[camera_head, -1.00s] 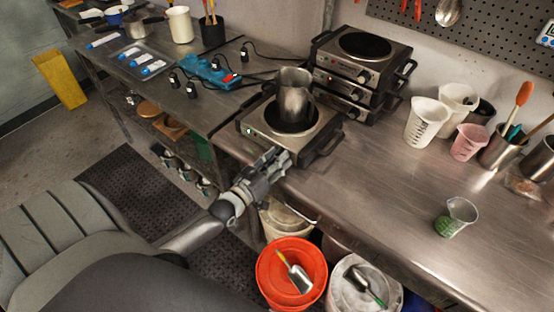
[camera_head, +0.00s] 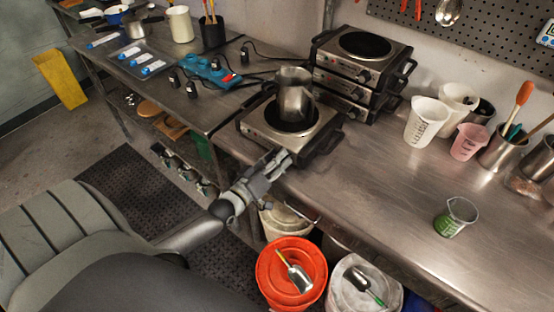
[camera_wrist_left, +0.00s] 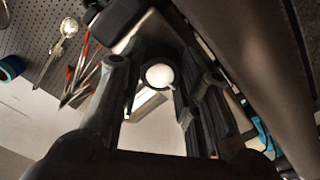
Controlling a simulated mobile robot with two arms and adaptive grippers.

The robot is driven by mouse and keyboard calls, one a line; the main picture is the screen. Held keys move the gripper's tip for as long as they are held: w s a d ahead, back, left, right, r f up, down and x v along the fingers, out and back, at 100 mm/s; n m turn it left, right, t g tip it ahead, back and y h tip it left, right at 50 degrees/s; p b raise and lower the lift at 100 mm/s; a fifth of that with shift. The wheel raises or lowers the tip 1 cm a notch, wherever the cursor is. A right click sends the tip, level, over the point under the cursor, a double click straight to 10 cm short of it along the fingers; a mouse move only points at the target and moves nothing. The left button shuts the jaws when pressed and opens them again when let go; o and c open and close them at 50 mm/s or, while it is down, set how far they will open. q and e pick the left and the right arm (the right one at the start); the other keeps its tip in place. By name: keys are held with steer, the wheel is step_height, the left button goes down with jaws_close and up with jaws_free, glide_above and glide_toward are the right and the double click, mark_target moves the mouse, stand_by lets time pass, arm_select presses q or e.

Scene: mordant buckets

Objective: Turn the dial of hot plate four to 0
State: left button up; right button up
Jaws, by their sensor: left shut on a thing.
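A hot plate (camera_head: 262,131) with a steel body stands alone at the table's left front corner, with a metal jug (camera_head: 293,97) on its dark plate. My left gripper (camera_head: 277,160) is at its front face, shut on its dial, which the fingers hide in the head view. In the left wrist view, a pale round thing (camera_wrist_left: 160,76) shows between the two fingers; I cannot tell whether it is the dial. The dial's setting cannot be read. My right gripper is not in view.
Several more hot plates (camera_head: 362,68) are stacked behind, to the right. White beakers (camera_head: 426,121), a pink beaker (camera_head: 468,141) and a small green-marked beaker (camera_head: 456,217) stand on the table. An orange bucket (camera_head: 291,278) is below its front edge. The front middle of the tabletop is clear.

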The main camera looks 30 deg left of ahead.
arm_select(q)
steer(key=o, duration=1)
steer(key=shift+o, duration=0.2)
steer(key=shift+s+f, duration=0.1)
steer(key=shift+s, duration=0.5)
steer(key=s+a, duration=0.1)
steer(key=s, duration=0.9)
steer(key=shift+s, duration=0.4)
